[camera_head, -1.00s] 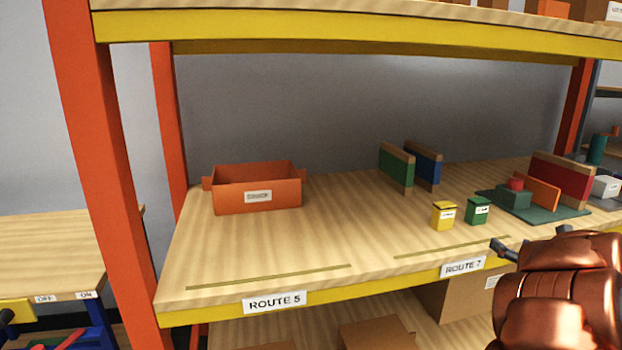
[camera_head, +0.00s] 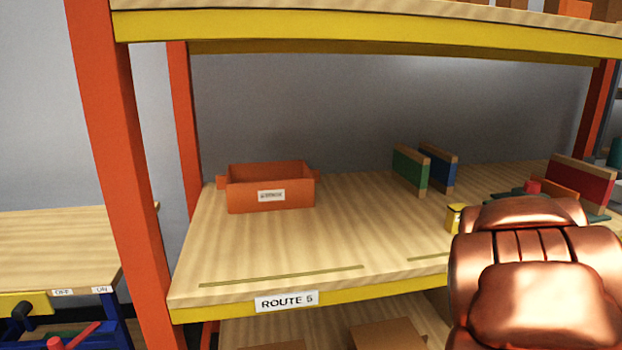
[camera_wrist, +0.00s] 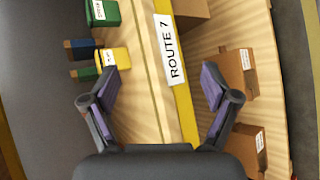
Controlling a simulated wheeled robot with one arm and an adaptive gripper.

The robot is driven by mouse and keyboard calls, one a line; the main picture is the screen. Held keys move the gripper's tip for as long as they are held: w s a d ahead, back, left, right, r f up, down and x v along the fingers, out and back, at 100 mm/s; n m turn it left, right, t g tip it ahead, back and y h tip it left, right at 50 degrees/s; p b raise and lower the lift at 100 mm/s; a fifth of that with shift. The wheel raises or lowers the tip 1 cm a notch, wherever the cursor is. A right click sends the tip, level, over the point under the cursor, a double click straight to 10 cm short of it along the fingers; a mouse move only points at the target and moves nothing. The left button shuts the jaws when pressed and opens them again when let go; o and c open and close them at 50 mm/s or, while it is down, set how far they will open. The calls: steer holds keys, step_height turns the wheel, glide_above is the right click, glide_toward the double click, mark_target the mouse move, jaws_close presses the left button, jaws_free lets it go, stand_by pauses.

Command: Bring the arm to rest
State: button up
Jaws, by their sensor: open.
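My gripper (camera_wrist: 160,85) shows in the wrist view with its two fingers spread wide apart and nothing between them. Beyond the fingers are the yellow shelf edge and the ROUTE 7 label (camera_wrist: 169,49). In the head view my copper-coloured arm fills the lower right, in front of the shelf, and hides the fingers. A small yellow box (camera_wrist: 115,65) lies close to the left finger in the wrist view, seemingly apart from it. In the head view the yellow box (camera_head: 454,217) is partly hidden behind my arm.
An orange bin (camera_head: 270,190) stands on the shelf board (camera_head: 330,235) at left. Green and blue dividers (camera_head: 410,170) stand farther back. An orange upright (camera_head: 105,150) bounds the shelf at left. A green box (camera_wrist: 106,12) and cardboard boxes (camera_wrist: 238,73) show in the wrist view.

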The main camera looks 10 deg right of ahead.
steer(key=s+a+f+m+g+y, duration=0.2)
steer(key=s+a+f+m, duration=0.15)
steer(key=a, duration=0.35)
steer(key=s+a+f+m+g+y, duration=0.1)
steer(key=s+a+f+m+g, duration=0.1)
steer(key=s+a, duration=0.35)
steer(key=s+a+f+m+g+y, duration=0.1)
steer(key=s+a+f+m+y, duration=0.15)
steer(key=a, duration=0.65)
steer(key=s+a+f+m+g+y, duration=0.2)
steer(key=s+a+m+g+y, duration=0.3)
steer(key=s+a, duration=1)
step_height(320, 180, up, 22)
steer(key=s+n+h+p, duration=0.1)
steer(key=h+p, duration=0.1)
steer(key=p, duration=1.9)
steer(key=shift+s+d+r+p, duration=0.15)
steer(key=shift+d+r+p, duration=0.1)
steer(key=shift+p, duration=0.1)
